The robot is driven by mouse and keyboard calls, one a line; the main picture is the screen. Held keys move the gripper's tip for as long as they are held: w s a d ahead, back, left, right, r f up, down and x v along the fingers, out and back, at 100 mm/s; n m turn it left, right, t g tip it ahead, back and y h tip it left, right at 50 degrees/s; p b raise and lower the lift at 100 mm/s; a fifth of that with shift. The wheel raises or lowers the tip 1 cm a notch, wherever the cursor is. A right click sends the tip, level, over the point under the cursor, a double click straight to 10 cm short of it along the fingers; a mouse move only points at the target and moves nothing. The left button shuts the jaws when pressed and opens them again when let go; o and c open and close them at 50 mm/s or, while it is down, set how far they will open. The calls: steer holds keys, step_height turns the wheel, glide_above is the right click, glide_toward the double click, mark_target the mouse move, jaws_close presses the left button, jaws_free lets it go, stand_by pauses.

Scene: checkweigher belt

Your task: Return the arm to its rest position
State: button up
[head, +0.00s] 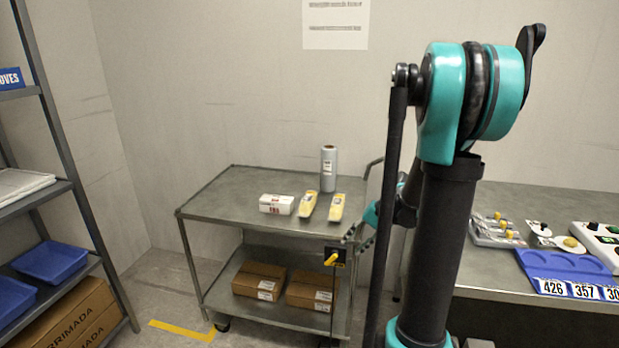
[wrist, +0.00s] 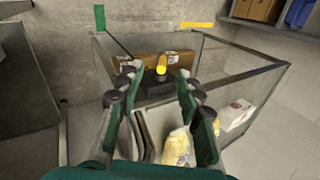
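My arm rises at the right of centre in the head view, with its upper joint high and its forearm hanging down. My gripper (head: 352,236) is partly hidden behind the arm, near the front right corner of the cart. In the wrist view my gripper (wrist: 152,84) has its two fingers spread apart, with nothing visibly held. A yellow knob on a black box (wrist: 161,72) shows beyond the fingertips, apart from them as far as I can tell. The same yellow knob (head: 331,259) shows in the head view at the cart's front right.
The steel cart (head: 225,192) carries a white box (head: 276,204), two yellow packets (head: 308,205) and a grey roll (head: 328,168). Brown cartons (head: 259,281) lie on its lower shelf. A bench (head: 540,202) with a blue tray (head: 565,268) stands right, a shelf rack (head: 70,165) left.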

steer(key=s+f+n+t+h, duration=0.1)
steer(key=s+n+h, duration=0.1)
steer(key=s, duration=0.7)
steer(key=s+a+f+n+t+h, duration=0.1)
steer(key=s+f+n+h, duration=0.1)
steer(key=s, duration=0.7)
steer(key=shift+a+n+h, duration=0.25)
steer(key=shift+n+h, duration=0.35)
steer(key=shift+h, duration=0.2)
